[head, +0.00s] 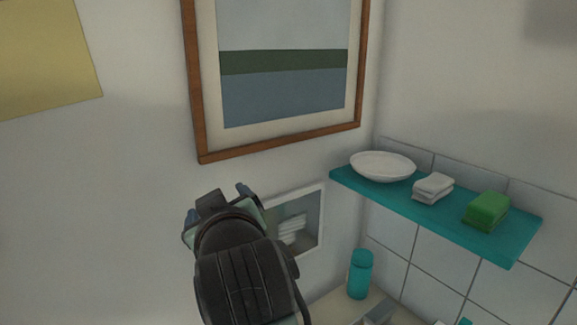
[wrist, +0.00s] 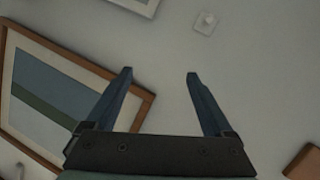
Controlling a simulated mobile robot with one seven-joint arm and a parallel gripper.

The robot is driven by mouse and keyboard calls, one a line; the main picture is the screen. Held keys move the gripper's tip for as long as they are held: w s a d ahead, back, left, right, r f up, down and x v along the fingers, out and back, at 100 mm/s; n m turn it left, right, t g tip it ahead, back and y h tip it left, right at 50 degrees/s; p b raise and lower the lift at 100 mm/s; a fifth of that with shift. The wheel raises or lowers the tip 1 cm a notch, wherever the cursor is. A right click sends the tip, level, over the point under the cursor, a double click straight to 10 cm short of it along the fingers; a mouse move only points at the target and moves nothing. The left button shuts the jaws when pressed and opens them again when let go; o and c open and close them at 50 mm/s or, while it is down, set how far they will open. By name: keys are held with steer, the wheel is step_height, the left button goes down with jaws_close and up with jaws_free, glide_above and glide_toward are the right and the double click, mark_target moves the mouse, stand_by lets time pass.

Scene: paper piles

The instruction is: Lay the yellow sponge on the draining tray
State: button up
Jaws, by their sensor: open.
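I see no yellow sponge and nothing I can make out as a draining tray in either view. My gripper (head: 216,203) is raised in front of the wall in the head view, below the large framed picture. In the wrist view my gripper (wrist: 160,73) has its two blue fingers spread apart with nothing between them, facing the pale wall. A green sponge-like block (head: 487,210) lies on the teal shelf (head: 510,242) at the right, well away from my gripper.
The shelf also holds a white bowl (head: 382,166) and folded white cloths (head: 433,188). A large framed picture (head: 285,147), a small frame (head: 313,219) and a yellow sheet (head: 45,60) are on the wall.

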steer(key=s+d+r+m+t+h, duration=0.2)
steer(key=s+d+r+m+t, duration=0.2)
steer(key=s+r, duration=0.5)
steer(key=s+d+r+m+t+h, duration=0.2)
steer(key=s+d+r+m+t, duration=0.2)
steer(key=r, duration=1.2)
steer(key=s+d+t, duration=0.2)
steer(key=s+t, duration=0.2)
steer(key=t, duration=0.1)
steer(key=shift+s+d+h, duration=0.2)
steer(key=shift+s+h, duration=0.2)
